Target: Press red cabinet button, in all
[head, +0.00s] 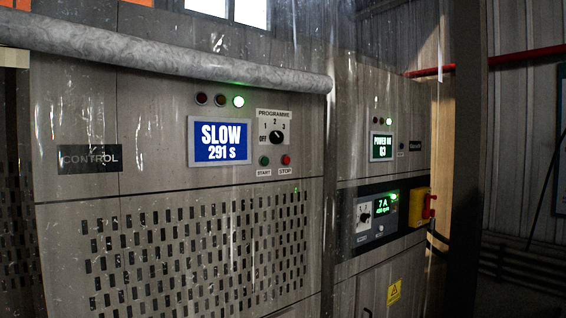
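A small red button (286,160) labelled STOP is on the front of the grey control cabinet (80,205). A green button (264,161) labelled START is just left of it. Above them is a black rotary knob (277,137) marked PROGRAMME, with positions OFF, 1, 2 and 3. A blue display (219,141) left of the knob reads SLOW 291 s. Above the display, a green lamp (239,101) is lit beside two dark lamps. My gripper is not in view.
A second cabinet on the right has a display (382,147) reading POWER ON, a 7 A panel (389,211) and a red-and-yellow switch (421,207). A rolled clear curtain (170,58) hangs across the top. A dark post (467,160) stands at the right.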

